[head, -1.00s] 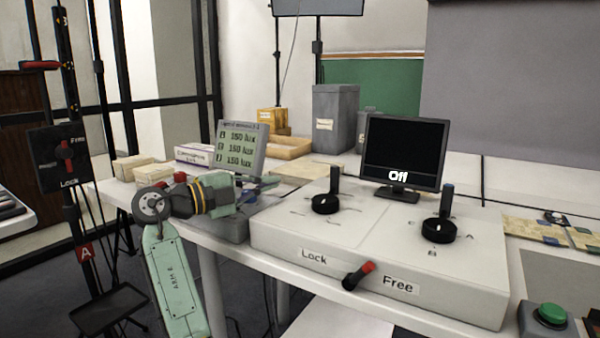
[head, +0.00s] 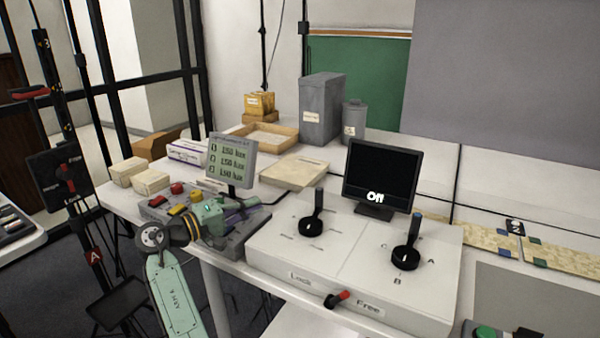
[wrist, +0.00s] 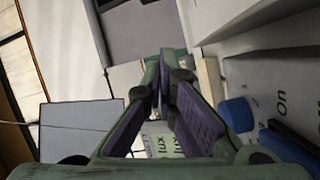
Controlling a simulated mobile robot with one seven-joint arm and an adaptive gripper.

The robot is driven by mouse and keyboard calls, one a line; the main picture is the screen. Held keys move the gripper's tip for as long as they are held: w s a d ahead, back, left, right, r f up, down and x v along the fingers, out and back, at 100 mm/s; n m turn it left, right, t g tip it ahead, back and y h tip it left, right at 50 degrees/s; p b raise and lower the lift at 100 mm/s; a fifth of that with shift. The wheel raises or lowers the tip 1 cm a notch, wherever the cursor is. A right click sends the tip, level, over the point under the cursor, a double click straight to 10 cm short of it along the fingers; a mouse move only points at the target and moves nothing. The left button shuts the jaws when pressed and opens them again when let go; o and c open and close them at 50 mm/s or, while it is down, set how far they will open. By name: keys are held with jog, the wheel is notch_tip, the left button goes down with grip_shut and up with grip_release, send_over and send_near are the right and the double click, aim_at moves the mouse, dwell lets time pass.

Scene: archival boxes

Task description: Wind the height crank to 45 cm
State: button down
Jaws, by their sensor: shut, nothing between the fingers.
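No part in view is labelled as a height crank. A black stand (head: 54,130) at the left carries a red-ended handle (head: 30,92) and a Free/Lock selector (head: 66,178); any centimetre figures are unreadable. On a white control box (head: 350,250) are two black dials with upright handles, a left one (head: 311,227) and a right one (head: 405,257). My gripper (head: 250,208) is over the grey button console, left of the white box, apart from the stand and the dials. In the wrist view my gripper (wrist: 165,65) has its fingers together at the tips, empty.
A small lux display (head: 232,163) stands behind the grey console (head: 232,243). A monitor (head: 382,175) reading Off is behind the white box. A red-tipped Lock/Free lever (head: 337,299) is on the box's front. Grey bins (head: 320,110) and cartons fill the back.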

aim_at(315, 212)
jog(key=w+d+n+p, duration=0.1)
jog(key=d, duration=0.1)
jog(key=w+d+n+p, duration=0.1)
jog(key=w+d, duration=0.1)
jog(key=d, duration=0.1)
jog(key=w+d+n+p, duration=0.1)
jog(key=w+d+p, duration=0.1)
jog(key=shift+w+d+r+g, duration=0.15)
jog(key=shift+w+d+g, duration=0.05)
jog(key=shift+d+g, duration=0.15)
jog(key=d+p, duration=0.1)
jog(key=d, duration=0.2)
jog(key=shift+w+d, duration=0.1)
jog(key=shift+d, duration=0.15)
jog(key=shift+d+p, duration=0.35)
jog(key=shift+d, duration=0.2)
jog(key=shift+f, duration=0.25)
jog(key=shift+d+m+g+h+b, duration=0.25)
jog(key=shift+m+h+b, duration=0.15)
jog(key=shift+h+b, duration=0.1)
